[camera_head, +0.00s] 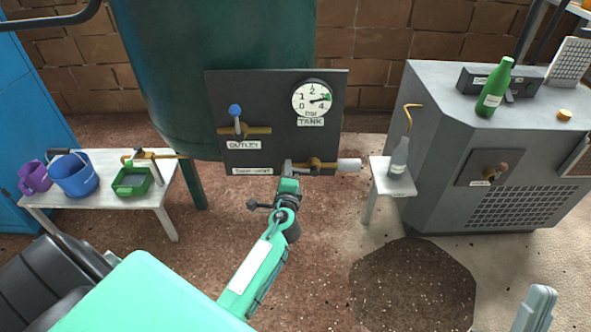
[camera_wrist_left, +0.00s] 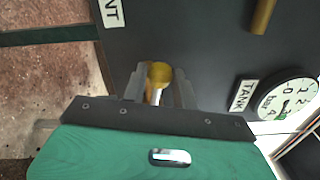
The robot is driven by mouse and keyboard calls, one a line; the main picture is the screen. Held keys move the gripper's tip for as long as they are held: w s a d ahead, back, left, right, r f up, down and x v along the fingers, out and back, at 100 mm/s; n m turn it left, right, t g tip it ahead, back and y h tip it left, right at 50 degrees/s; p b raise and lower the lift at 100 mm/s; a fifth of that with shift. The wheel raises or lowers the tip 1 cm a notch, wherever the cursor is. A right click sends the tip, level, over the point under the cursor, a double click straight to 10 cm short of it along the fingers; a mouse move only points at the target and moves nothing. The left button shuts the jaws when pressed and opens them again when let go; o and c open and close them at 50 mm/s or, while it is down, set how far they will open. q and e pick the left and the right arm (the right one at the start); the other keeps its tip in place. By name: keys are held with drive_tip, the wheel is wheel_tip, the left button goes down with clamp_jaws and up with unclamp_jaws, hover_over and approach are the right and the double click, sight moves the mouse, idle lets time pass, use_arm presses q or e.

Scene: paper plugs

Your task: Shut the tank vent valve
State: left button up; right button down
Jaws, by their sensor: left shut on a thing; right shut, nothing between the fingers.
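The tank vent valve (camera_head: 315,163) is a brass valve low on the dark panel, right of a white label partly readable as a vent label (camera_head: 252,171). A white cylinder (camera_head: 348,165) is on its right end. My left gripper (camera_head: 290,183) is at the valve's left side and covers part of it. In the left wrist view its fingers (camera_wrist_left: 158,92) are closed around a pale lever by the brass valve body (camera_wrist_left: 159,72). The lever's exact angle is hidden. My right gripper (camera_head: 539,304) is shut and empty at the lower right, far from the panel.
Above are a blue-handled outlet valve (camera_head: 236,112) and a tank gauge (camera_head: 312,99). A white bench (camera_head: 150,198) with containers stands left. A small stand (camera_head: 372,182) with a bottle (camera_head: 399,158) is close right, beside the grey machine (camera_head: 430,130). A dark floor patch (camera_head: 412,285) lies in front.

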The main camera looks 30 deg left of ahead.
use_arm(q)
drive_tip(key=shift+r+m, duration=0.3)
drive_tip(key=shift+m, duration=0.1)
drive_tip(key=shift+p, duration=0.3)
drive_tip(key=m+p, duration=0.1)
drive_tip(key=r+m+p, duration=0.1)
drive_tip(key=d+r+m+p, duration=0.1)
drive_tip(key=p, duration=0.1)
drive_tip(key=shift+w, duration=0.3)
drive_tip(key=shift+r, duration=0.1)
